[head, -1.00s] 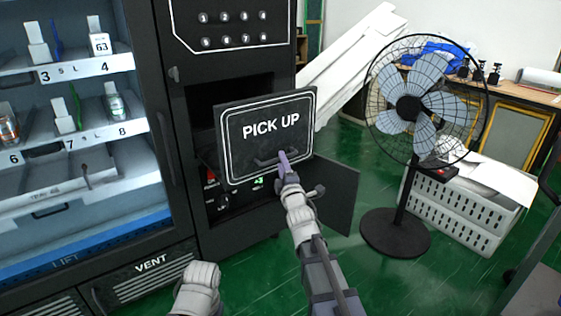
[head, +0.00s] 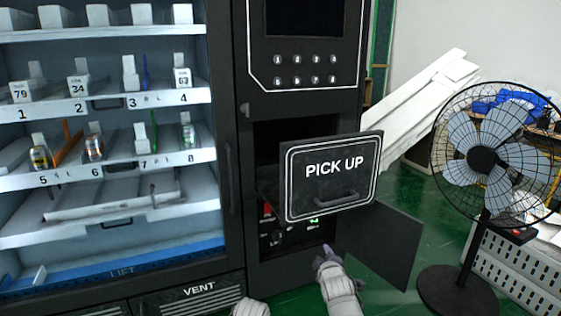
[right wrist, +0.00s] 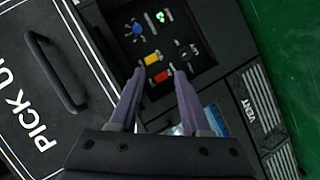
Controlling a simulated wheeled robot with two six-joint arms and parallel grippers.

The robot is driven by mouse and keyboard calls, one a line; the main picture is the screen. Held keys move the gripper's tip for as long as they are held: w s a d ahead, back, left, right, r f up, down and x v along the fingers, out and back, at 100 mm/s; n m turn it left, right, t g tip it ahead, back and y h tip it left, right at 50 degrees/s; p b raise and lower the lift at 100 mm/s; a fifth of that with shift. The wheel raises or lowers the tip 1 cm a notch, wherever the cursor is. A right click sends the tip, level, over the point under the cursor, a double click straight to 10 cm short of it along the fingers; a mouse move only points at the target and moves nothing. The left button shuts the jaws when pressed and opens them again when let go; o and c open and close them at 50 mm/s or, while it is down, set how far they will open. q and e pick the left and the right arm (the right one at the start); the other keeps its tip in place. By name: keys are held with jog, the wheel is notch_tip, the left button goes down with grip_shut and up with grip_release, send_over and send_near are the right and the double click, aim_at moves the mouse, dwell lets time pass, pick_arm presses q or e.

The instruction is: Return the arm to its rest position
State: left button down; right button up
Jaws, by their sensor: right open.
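My right gripper (head: 326,254) is low in front of the vending machine in the head view, below the PICK UP door (head: 331,176) and apart from it. In the right wrist view its two fingers (right wrist: 157,85) are spread with nothing between them. The PICK UP door stands swung out with its handle (head: 337,200) free; the handle also shows at the left of the right wrist view (right wrist: 57,72). A pale, rounded part of my left arm shows at the bottom edge of the head view; the left gripper is out of frame.
A lower black door (head: 381,247) hangs open to the right of the control recess (head: 292,238). A standing fan (head: 480,158) is at the right, by a white crate (head: 516,275). The green floor (head: 425,215) is clear between the machine and the fan.

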jog(key=s+a+f+m+g, duration=0.4)
jog(key=s+a+f+g, duration=0.3)
jog(key=s+f, duration=0.3)
jog(key=s+a+f+m+g, duration=0.2)
jog(key=s+g, duration=0.1)
jog(key=s, duration=0.5)
jog(key=s+a+f+m+g, duration=0.15)
jog(key=s+g, duration=0.25)
jog(key=s, duration=0.4)
notch_tip(320, 180, up, 35)
jog(key=p, duration=3.5)
jog(key=shift+s+r+p, duration=0.15)
jog(key=shift+s+p, duration=0.1)
jog(key=shift+p, duration=0.1)
jog(key=shift+d+m, duration=0.1)
jog(key=shift+m, duration=0.15)
